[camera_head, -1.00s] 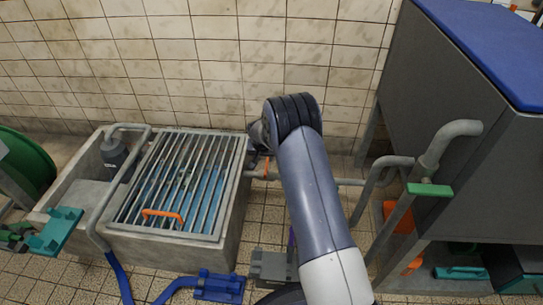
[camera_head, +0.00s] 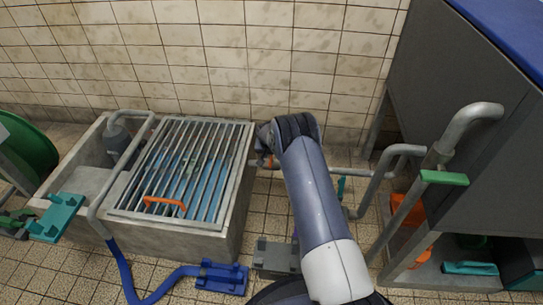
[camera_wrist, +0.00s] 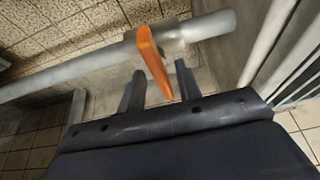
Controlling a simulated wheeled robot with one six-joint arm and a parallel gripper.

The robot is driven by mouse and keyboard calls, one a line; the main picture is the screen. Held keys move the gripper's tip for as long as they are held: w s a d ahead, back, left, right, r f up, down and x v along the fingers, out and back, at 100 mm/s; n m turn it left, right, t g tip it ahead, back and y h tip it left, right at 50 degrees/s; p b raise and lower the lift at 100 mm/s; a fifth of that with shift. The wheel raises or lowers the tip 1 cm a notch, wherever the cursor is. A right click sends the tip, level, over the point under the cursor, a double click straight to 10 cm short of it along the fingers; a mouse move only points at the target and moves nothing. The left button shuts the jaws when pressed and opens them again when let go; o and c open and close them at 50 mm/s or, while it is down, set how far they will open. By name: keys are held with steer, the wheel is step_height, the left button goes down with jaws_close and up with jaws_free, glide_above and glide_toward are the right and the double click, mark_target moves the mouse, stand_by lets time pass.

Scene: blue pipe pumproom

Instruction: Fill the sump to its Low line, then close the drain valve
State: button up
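The sump is a grey concrete tank (camera_head: 170,238) with blue water (camera_head: 210,178) under a metal grating (camera_head: 238,140); I cannot make out a Low line. An orange lever (camera_wrist: 152,58) sits on a grey pipe (camera_wrist: 75,72) beside the tank; it looks like the drain valve's handle. Its orange also shows at the tank's right side in the head view (camera_head: 268,162). My gripper (camera_wrist: 158,72) is open, with the lever's lower end between its two spread fingers. I cannot tell whether either finger touches it. In the head view my arm hides most of the gripper.
A green lever (camera_head: 444,178) sits on a pipe at right, and a teal piece (camera_head: 341,188) on the low pipe. A grey cabinet (camera_head: 455,130) stands at right. A blue hose (camera_head: 125,280) and blue pedestal (camera_head: 222,277) are in front.

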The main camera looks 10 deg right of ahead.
jaws_close()
stand_by(0.3)
steer(key=shift+d+n+y+b, duration=0.1)
steer(key=shift+n+y+b, duration=0.4)
steer(key=shift+n, duration=1)
jaws_free()
